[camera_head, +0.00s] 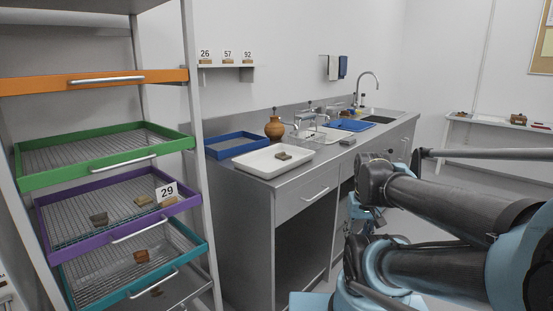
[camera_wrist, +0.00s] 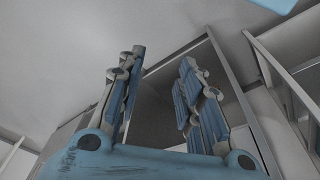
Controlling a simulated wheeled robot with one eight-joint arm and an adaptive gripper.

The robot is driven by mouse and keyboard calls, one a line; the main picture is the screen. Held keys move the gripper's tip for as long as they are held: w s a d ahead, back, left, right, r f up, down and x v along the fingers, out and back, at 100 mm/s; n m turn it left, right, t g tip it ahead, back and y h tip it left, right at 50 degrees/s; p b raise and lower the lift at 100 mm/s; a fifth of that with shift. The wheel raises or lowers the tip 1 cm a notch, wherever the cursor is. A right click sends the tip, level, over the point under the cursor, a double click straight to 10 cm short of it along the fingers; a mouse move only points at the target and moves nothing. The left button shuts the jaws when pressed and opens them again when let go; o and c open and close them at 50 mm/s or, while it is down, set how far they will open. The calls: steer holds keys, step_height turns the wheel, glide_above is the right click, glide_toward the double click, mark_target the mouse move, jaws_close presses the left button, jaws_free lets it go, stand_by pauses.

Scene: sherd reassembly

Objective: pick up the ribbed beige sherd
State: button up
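Several small sherds show in the head view, all too small for ribbing to be made out. A beige sherd (camera_head: 143,200) lies in the purple-framed wire drawer (camera_head: 75,246), between a dark grey sherd (camera_head: 99,219) and the card marked 29 (camera_head: 167,190). A grey-brown sherd (camera_head: 282,155) lies in the white tray (camera_head: 262,171) on the counter. A reddish-brown sherd (camera_head: 141,256) lies in the teal drawer (camera_head: 190,274). My gripper (camera_wrist: 163,58) is open in the wrist view, with nothing between its fingers. No sherd shows in that view.
The shelf rack stands at the left, with a green drawer (camera_head: 100,165) and an orange drawer (camera_head: 40,86) above. A clay pot (camera_head: 274,128) and a blue tray (camera_head: 236,136) stand on the grey counter (camera_head: 262,184). My arm fills the right foreground.

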steer(key=o, duration=0.4)
steer(key=shift+s+r, duration=0.15)
steer(key=o, duration=0.3)
steer(key=shift+w+a+r, duration=0.15)
steer(key=shift+w+r, duration=0.05)
steer(key=shift+r, duration=0.4)
steer(key=shift+w+a+r, duration=0.1)
steer(key=shift+w+r, duration=0.05)
steer(key=shift+r, duration=0.4)
steer(key=shift+o, duration=0.2)
steer(key=w+a+r+n+y, duration=0.1)
steer(key=w+a+r+n, duration=0.45)
steer(key=w+r, duration=0.7)
steer(key=w+a+r+n+y, duration=0.1)
steer(key=w+a+r+n, duration=0.1)
steer(key=w+a+r, duration=0.85)
steer(key=w+a+r+n, duration=0.1)
steer(key=w+a+r, duration=0.1)
steer(key=w, duration=0.4)
steer(key=w+a+r+n, duration=0.1)
steer(key=w+a, duration=0.1)
steer(key=w, duration=0.5)
glide_above(282, 153)
steer(key=s+d, duration=0.1)
steer(key=d, duration=0.1)
steer(key=shift+y, duration=0.3)
steer(key=f, duration=1)
steer(key=shift+a+f, duration=0.15)
steer(key=shift+a, duration=0.05)
steer(key=shift+x, duration=2.7)
